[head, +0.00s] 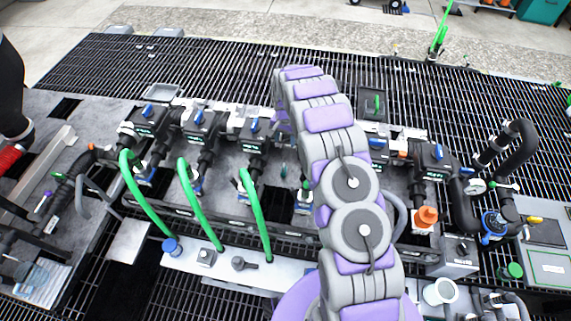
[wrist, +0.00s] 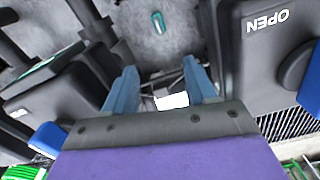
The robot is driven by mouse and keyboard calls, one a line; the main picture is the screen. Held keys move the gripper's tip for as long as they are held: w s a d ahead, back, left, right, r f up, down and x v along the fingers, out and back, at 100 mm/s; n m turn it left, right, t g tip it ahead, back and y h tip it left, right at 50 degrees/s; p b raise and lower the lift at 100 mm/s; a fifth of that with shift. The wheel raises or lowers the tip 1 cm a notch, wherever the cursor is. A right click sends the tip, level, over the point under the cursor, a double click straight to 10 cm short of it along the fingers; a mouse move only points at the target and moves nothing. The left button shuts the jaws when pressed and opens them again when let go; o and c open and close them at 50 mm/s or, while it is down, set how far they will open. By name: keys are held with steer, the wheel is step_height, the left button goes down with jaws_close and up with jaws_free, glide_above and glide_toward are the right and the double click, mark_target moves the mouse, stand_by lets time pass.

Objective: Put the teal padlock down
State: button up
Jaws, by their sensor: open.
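A small teal object, which looks like the teal padlock (wrist: 158,22), lies on the grey surface at the top of the wrist view. A small teal shape, likely the same padlock (head: 284,171), shows on the grey deck just left of my arm in the head view. My gripper (wrist: 160,70) has its two blue fingers apart, with nothing held between them. The padlock is beyond the fingertips and apart from them. In the head view my arm hides most of my gripper.
Black valve blocks with blue handles (head: 254,125) stand in a row across the manifold. Green hoses (head: 255,217) arch in front. In the wrist view, a black housing marked OPEN (wrist: 266,22) is close on the right and another black housing (wrist: 50,92) on the left.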

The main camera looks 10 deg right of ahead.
mark_target(284, 164)
step_height(284, 164, down, 12)
steer(key=shift+r+b, duration=0.1)
steer(key=shift+b, duration=0.7)
step_height(284, 164, down, 6)
steer(key=shift+a+r+b, duration=0.15)
steer(key=shift+r+b, duration=0.1)
steer(key=shift+b, duration=0.15)
steer(key=shift+c, duration=0.5)
jaws_close()
